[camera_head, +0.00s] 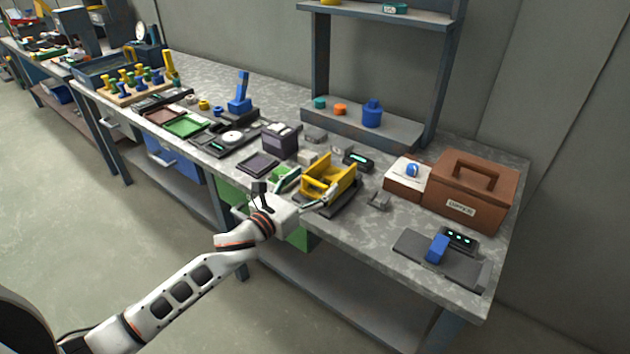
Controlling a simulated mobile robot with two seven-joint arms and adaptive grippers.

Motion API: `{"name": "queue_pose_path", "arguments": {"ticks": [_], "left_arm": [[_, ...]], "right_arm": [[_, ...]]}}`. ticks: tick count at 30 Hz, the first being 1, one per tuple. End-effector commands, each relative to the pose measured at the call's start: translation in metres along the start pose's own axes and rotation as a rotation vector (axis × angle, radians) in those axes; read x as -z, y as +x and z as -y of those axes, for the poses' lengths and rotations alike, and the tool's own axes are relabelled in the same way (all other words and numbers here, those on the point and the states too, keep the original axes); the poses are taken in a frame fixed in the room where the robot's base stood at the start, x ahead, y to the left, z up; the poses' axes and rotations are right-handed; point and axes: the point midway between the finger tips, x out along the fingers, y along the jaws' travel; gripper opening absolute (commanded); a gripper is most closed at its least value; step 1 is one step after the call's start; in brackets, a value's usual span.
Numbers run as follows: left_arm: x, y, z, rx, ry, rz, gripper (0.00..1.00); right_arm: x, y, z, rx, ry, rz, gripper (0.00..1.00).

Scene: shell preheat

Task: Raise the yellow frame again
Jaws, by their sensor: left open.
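The yellow frame (342,180) sits on a dark base (346,206) near the front edge of the workbench, right of the picture's middle. It appears low over the base, with a yellow bar at its front left. My left gripper (298,190) is open at the bench edge, just left of and in front of the frame. Its fingers point toward the frame's front bar; I cannot tell whether they touch it. Part of the base's near left side is hidden by the gripper. My right gripper is not in view.
A brown box (472,190) and a blue-handled device (437,248) are farther right.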

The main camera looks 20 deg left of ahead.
Motion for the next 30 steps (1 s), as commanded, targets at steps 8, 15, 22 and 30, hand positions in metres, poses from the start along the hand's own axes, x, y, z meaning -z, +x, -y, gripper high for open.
{"name": "queue_pose_path", "arguments": {"ticks": [8, 15, 22, 30], "left_arm": [[0.000, 0.011, 0.001, 0.001, -0.001, 0.000, 0.72], [0.000, 0.011, 0.000, 0.000, -0.001, 0.000, 0.49], [0.000, 0.011, 0.000, 0.000, 0.000, 0.000, 0.26], [-0.005, 0.023, -0.004, 0.000, 0.001, 0.001, 0.26]], "right_arm": [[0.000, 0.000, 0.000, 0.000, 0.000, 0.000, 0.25], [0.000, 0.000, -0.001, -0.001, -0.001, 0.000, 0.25], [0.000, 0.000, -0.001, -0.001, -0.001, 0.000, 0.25], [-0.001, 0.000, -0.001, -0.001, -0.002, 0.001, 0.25]]}}
